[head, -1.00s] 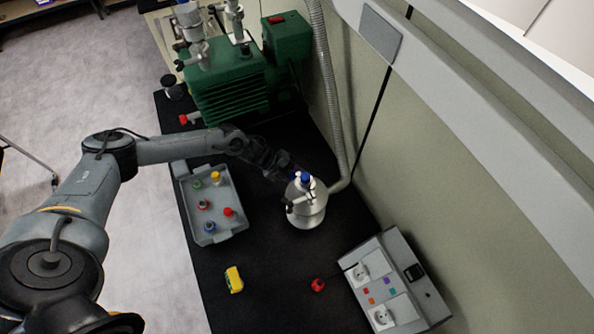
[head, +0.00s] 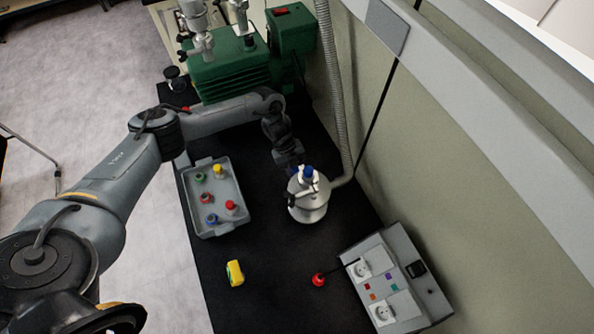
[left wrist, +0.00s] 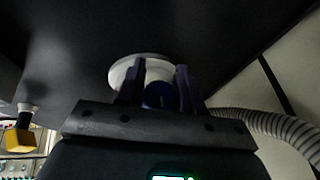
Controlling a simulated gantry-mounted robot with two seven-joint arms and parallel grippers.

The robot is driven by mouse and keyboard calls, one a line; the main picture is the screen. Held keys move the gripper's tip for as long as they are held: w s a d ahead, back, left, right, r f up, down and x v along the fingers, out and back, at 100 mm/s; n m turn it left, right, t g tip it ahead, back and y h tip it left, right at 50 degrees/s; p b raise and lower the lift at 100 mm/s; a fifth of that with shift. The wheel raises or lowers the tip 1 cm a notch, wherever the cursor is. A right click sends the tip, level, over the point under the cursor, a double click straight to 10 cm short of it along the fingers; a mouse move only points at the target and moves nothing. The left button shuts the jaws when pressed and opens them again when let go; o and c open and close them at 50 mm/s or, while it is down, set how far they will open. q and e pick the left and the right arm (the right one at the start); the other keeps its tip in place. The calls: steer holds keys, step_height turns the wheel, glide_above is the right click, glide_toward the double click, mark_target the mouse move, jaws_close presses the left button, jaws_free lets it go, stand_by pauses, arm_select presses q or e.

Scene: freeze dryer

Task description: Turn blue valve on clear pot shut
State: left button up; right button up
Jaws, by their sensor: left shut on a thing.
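The clear pot (head: 310,210) stands on the black table, with a pale lid and a hose running from it. The blue valve (head: 308,171) sits at its top. My left gripper (head: 299,178) is at the top of the pot, reaching in from behind it. In the left wrist view, the left gripper (left wrist: 158,88) has its two fingers on either side of the blue valve (left wrist: 157,97), shut on it. The pot's pale round part (left wrist: 128,72) shows behind the fingers. My right gripper is not in view.
A grey tray (head: 189,192) with several coloured caps stands left of the pot. A yellow object (head: 235,273) and a red knob (head: 319,280) lie in front. A grey socket box (head: 423,291) is at right. A green pump (head: 230,78) is behind. A ribbed hose (head: 334,100) runs beside the wall.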

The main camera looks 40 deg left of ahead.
arm_select(q)
steer(key=shift+f, duration=0.1)
steer(key=o, duration=1)
steer(key=shift+c, duration=0.2)
steer(key=v, duration=1.1)
